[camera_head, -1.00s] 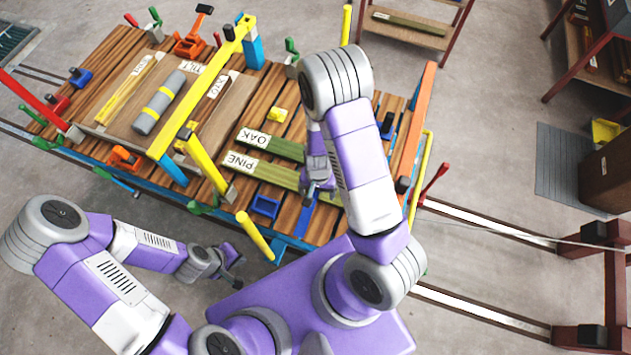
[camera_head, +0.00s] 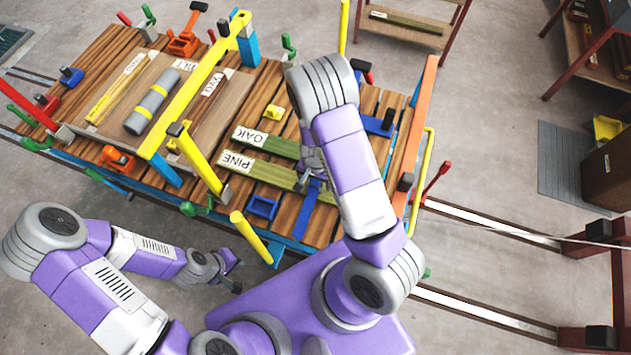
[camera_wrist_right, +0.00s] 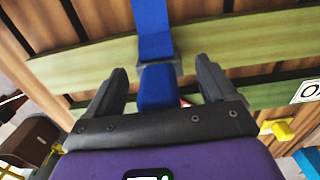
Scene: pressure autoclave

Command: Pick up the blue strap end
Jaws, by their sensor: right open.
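My right gripper (camera_wrist_right: 158,68) is open around that end, with gaps on both sides. In the head view my right gripper (camera_head: 309,166) is over the PINE and OAK boards, partly hidden by its arm. My left gripper (camera_head: 235,274) is in front of the deck, small in view, and looks open and empty.
A yellow bar frame (camera_head: 190,85) rises left of the boards, near a grey roll with yellow bands (camera_head: 152,103). A yellow post (camera_head: 250,238) stands at the deck's front edge. An orange rail (camera_head: 413,140) bounds the right side.

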